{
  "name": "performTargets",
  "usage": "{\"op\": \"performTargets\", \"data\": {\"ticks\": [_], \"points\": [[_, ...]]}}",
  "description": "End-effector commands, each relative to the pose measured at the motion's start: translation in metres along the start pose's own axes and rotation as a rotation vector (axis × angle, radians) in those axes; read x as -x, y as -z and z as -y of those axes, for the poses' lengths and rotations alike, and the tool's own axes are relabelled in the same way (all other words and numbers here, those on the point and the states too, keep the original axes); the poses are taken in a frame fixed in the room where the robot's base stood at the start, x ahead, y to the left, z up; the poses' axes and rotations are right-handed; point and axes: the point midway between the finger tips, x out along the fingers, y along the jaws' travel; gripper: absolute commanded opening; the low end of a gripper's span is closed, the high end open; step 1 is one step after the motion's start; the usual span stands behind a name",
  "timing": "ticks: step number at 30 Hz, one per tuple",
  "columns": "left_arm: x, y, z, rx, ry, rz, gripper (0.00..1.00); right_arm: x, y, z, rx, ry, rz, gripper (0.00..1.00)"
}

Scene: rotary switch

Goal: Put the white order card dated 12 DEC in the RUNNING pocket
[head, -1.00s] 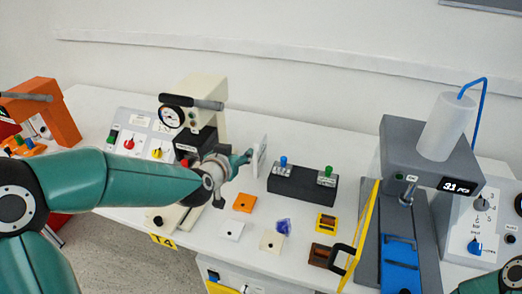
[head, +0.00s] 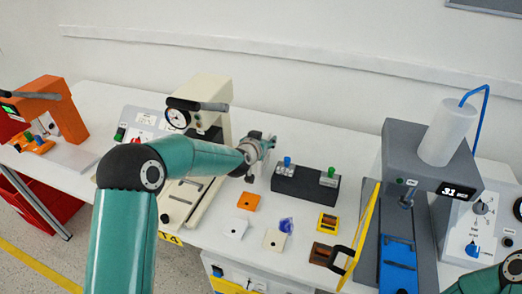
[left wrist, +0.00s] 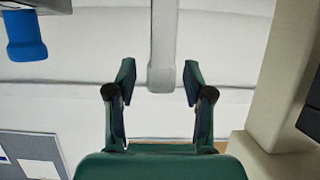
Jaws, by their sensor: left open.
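My left gripper (head: 268,143) is open over the table, beside the beige gauge machine and left of the dark block. In the left wrist view its two fingers (left wrist: 160,82) stand apart with no card between them. A small white flat piece (head: 236,228) lies on the table front, near an orange piece (head: 248,201) and a cream piece (head: 274,239). I cannot read a date on any of them. I cannot make out a pocket marked RUNNING. My right gripper is out of view; only part of my right arm shows at the lower right.
The beige gauge machine (head: 212,90) stands close behind my left arm. The dark block (head: 305,184) has blue and green knobs. A grey press (head: 405,150) and yellow frame (head: 362,225) stand right. A grey panel with a white patch (left wrist: 32,155) shows in the left wrist view.

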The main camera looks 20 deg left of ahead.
Motion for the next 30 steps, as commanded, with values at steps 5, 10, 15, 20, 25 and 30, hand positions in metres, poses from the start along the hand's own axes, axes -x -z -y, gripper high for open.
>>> {"op": "performTargets", "data": {"ticks": [5,10,15,20,25,30], "points": [[-0.0105,-0.0002,0.0002,0.0,0.0,0.0,0.52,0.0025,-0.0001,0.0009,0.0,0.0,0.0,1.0],[-0.0105,-0.0005,0.0002,0.0,0.0,0.0,0.52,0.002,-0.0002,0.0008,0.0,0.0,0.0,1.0],[-0.0103,-0.0005,0.0002,0.0,0.0,0.0,0.27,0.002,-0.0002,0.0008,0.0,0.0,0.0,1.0],[-0.0102,-0.0004,0.0003,0.0,0.0,0.0,0.0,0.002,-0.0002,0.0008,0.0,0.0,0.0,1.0],[-0.01,-0.0002,0.0005,0.0,0.001,0.0,0.0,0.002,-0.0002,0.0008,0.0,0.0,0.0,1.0],[-0.0096,0.0007,0.0008,0.001,0.001,-0.001,0.0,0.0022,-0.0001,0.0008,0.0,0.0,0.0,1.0]]}}
